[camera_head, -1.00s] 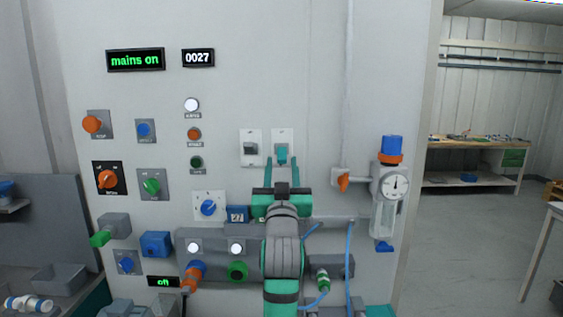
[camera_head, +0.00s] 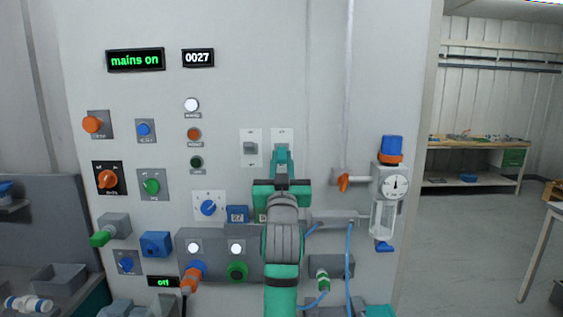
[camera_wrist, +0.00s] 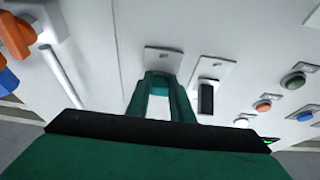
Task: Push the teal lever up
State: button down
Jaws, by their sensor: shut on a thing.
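The teal lever (camera_wrist: 160,83) sits on a white switch plate (camera_head: 282,134) on the grey panel. In the wrist view it shows between the tips of my teal fingers. In the head view the fingers hide most of it. My gripper (camera_head: 281,155) is shut on the lever, with one finger on each side; it also shows in the wrist view (camera_wrist: 160,92). The lever's tilt is hard to tell, as lever and fingers are the same colour.
A dark grey switch (camera_head: 250,147) on a like plate stands close to the left of my fingers. An orange valve handle (camera_head: 343,182) and a gauge (camera_head: 395,187) are to the right. Several knobs and buttons fill the panel's left. The panel above the plates is clear.

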aim_at(282, 157)
jog(key=shift+s+r+g, duration=0.2)
jog(key=shift+r+g, duration=0.35)
jog(key=shift+g, duration=0.55)
jog(key=r+g, duration=0.1)
jog(key=g, duration=0.2)
jog(key=shift+s+r, duration=0.1)
jog(key=shift+r, duration=0.1)
jog(key=shift+r+g, duration=0.35)
jog(key=shift+g, duration=0.8)
jog(key=shift+r+g, duration=0.35)
jog(key=shift+g, duration=0.8)
jog(key=c, duration=1.6)
grip_release()
jog(key=shift+w, duration=0.2)
jog(key=shift+o, duration=0.2)
